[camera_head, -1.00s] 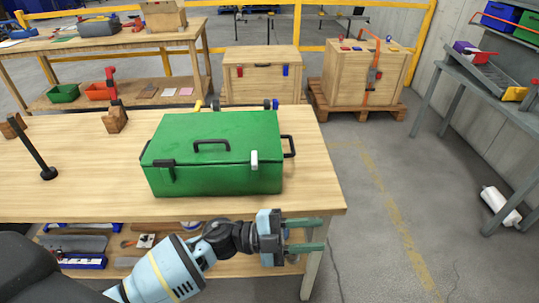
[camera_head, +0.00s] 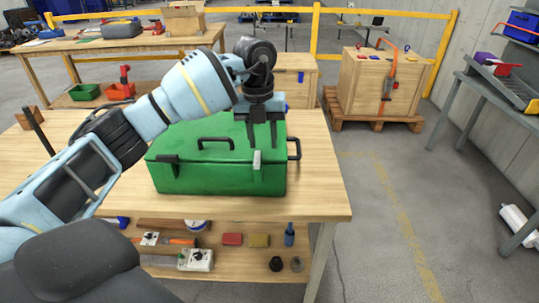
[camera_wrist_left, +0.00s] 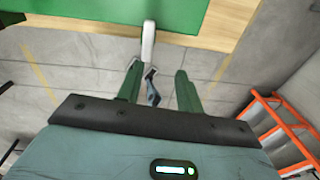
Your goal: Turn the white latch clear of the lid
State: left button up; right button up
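A green box (camera_head: 220,180) with a closed green lid (camera_head: 190,140) stands on the wooden table. A black handle (camera_head: 215,141) is on the lid and a black latch (camera_head: 167,158) is at the front left. The white latch (camera_head: 257,159) stands upright at the front right, its upper end reaching the lid edge. My left gripper (camera_head: 262,142) points down over the lid's right part, close to the latch. In the left wrist view, the gripper (camera_wrist_left: 158,72) is open and the white latch (camera_wrist_left: 148,40) lies just beyond its fingertips, not between them. Contact is not visible. My right gripper is out of view.
The table's (camera_head: 320,190) right end is clear. A black side handle (camera_head: 294,148) sticks out from the box. A lower shelf (camera_head: 240,262) holds several small items. A wooden crate (camera_head: 366,84) on a pallet stands behind. An orange frame (camera_wrist_left: 285,125) shows in the wrist view.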

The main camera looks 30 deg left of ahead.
aim_at(257, 157)
pick_arm(q)
jog(key=shift+w+a+r+n+y, duration=0.15)
jog(key=shift+a+r+n+y, duration=0.25)
jog(key=shift+a+r, duration=0.65)
jog(key=shift+f, duration=3.95)
grip_shut()
